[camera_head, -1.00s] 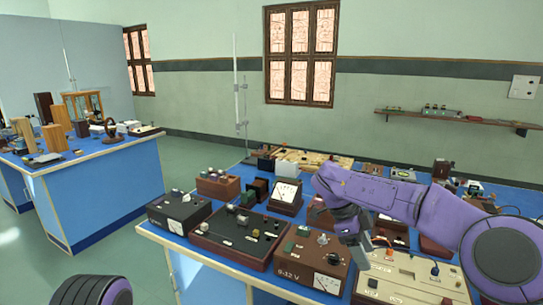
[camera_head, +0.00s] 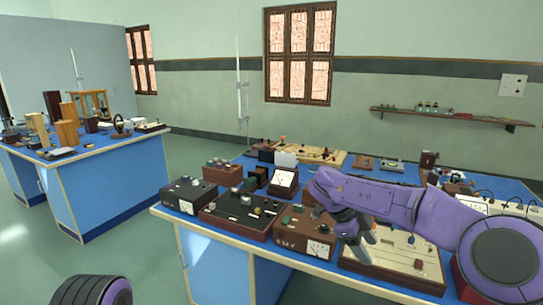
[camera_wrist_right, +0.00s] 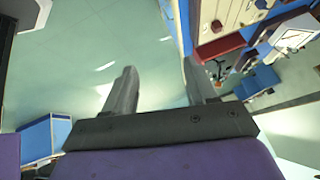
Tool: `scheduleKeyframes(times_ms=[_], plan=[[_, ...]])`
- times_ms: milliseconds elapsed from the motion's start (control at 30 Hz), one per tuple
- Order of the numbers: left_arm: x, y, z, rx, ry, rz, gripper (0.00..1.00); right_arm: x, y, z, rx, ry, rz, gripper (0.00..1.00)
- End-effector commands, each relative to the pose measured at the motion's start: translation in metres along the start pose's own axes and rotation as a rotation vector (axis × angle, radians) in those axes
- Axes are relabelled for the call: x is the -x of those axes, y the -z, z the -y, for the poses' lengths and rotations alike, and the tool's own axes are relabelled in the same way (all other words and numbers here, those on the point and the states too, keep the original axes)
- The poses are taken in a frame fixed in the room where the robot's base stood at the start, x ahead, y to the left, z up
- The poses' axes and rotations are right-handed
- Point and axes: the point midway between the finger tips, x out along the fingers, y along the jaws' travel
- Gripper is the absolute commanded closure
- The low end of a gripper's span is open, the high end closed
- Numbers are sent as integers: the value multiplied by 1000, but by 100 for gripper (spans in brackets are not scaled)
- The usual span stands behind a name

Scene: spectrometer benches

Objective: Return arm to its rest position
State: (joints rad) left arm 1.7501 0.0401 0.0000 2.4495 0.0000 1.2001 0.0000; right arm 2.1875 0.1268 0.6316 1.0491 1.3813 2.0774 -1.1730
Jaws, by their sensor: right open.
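My right arm (camera_head: 410,203) is purple and reaches in from the right of the head view, over the near bench. Its gripper (camera_head: 355,243) points down in front of the instruments and hides part of them. In the right wrist view the gripper (camera_wrist_right: 160,85) has its two grey fingers apart with nothing between them. Pale green floor shows behind the fingers there, with the bench and instruments at the upper right. My left gripper is out of view.
The near blue-topped bench (camera_head: 232,250) is crowded with a black meter box (camera_head: 187,196), a brown 12 V box (camera_head: 305,232) and a cream panel (camera_head: 405,262). A second blue bench (camera_head: 110,190) stands at left. Floor (camera_head: 140,255) is clear between them. A wall shelf (camera_head: 450,115) is at right.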

Motion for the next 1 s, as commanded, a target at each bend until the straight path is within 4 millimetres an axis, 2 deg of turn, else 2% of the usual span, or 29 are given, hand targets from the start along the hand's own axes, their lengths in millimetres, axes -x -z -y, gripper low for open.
scheduleKeyframes(times_ms=[167, 300, 367, 467, 567, 667, 733, 867, 900, 1000], plan=[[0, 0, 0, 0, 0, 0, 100, -27, -1, 18, -46, 250, -98, 43], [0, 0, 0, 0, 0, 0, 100, -63, -11, 24, 9, 515, -168, 43], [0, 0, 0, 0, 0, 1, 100, -84, -20, 20, 72, 623, -181, 43], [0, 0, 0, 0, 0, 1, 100, -122, -37, 2, 219, 778, -168, 43], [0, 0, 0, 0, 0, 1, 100, -167, -53, -35, 414, 877, -112, 43], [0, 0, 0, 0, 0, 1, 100, -218, -61, -90, 640, 906, -26, 43], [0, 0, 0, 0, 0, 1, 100, -250, -59, -133, 788, 886, 38, 43], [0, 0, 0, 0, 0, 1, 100, -300, -36, -217, 1041, 789, 149, 43], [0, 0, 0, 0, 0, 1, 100, -312, -25, -242, 1113, 748, 180, 43], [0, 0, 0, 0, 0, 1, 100, -337, 9, -301, 1278, 639, 233, 43]])
